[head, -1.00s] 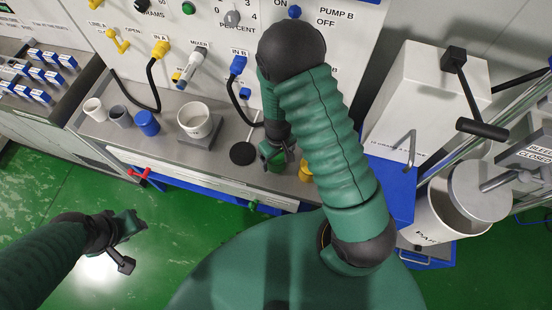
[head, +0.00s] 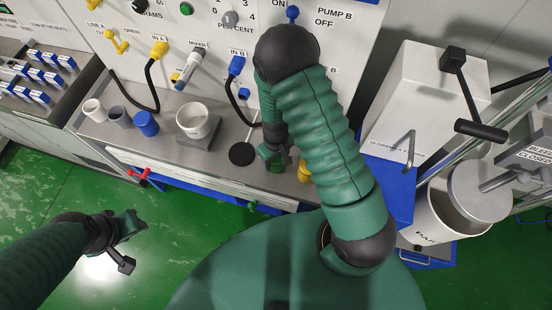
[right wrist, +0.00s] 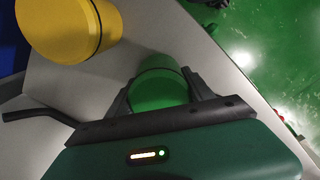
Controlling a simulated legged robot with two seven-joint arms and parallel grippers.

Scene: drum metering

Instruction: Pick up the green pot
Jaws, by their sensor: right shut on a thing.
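The green pot (right wrist: 158,84) shows in the right wrist view between the two fingers of my right gripper (right wrist: 160,98). The right gripper is shut on it. In the head view the right gripper (head: 274,154) is over the bench's front edge area, and a small part of the green pot (head: 275,168) shows beneath it. The rest of the pot is hidden by the gripper. I cannot tell whether the pot touches the bench. My left gripper (head: 126,240) hangs over the green floor at the lower left, far from the pot. Its jaw opening is unclear.
A yellow pot (right wrist: 75,28) stands close beside the green one. A black disc (head: 242,153) lies left of my right gripper. Farther left on the bench are a white cup on a scale (head: 194,120), a blue pot (head: 146,123), a grey pot (head: 119,117) and a white pot (head: 94,109).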

